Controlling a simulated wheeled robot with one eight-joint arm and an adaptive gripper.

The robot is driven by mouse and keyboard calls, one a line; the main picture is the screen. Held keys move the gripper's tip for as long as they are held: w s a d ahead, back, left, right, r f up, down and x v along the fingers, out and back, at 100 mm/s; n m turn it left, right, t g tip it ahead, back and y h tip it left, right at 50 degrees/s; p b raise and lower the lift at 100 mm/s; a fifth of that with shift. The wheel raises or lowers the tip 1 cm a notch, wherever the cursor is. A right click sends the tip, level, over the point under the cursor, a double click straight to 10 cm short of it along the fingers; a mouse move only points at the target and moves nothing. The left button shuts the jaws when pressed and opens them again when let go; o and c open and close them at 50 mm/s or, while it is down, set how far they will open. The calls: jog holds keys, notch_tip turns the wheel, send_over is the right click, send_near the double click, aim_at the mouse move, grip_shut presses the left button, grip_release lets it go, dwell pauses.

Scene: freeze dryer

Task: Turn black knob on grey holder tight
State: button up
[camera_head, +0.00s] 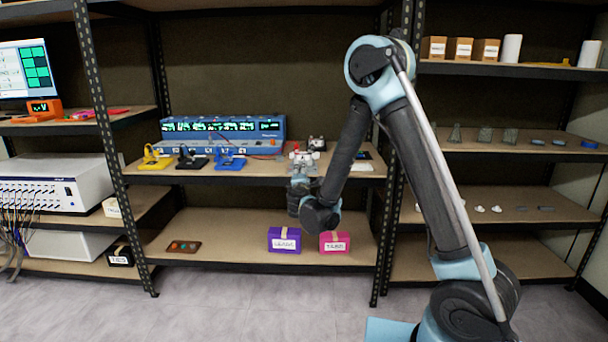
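My gripper (303,160) is over the middle shelf, right of the blue instrument, its wrist coming up from below the shelf's front edge. It is small and seen from behind, so I cannot tell whether its fingers are open or shut. A small grey and black item (317,143) shows just behind and right of my gripper; it may be part of the grey holder. A small red spot (296,147) shows at the gripper's upper left. The black knob cannot be made out; my gripper may hide it. I cannot tell whether anything is touched.
Yellow (155,157), black (191,158) and blue (229,158) holders stand left on the same shelf, before a blue instrument (223,127). Purple (284,240) and pink (334,242) boxes lie on the shelf below. A dark shelf post (390,195) stands right of my gripper.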

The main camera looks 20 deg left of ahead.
jog(key=v, duration=0.6)
jog(key=shift+s, duration=0.2)
jog(key=shift+d, duration=0.15)
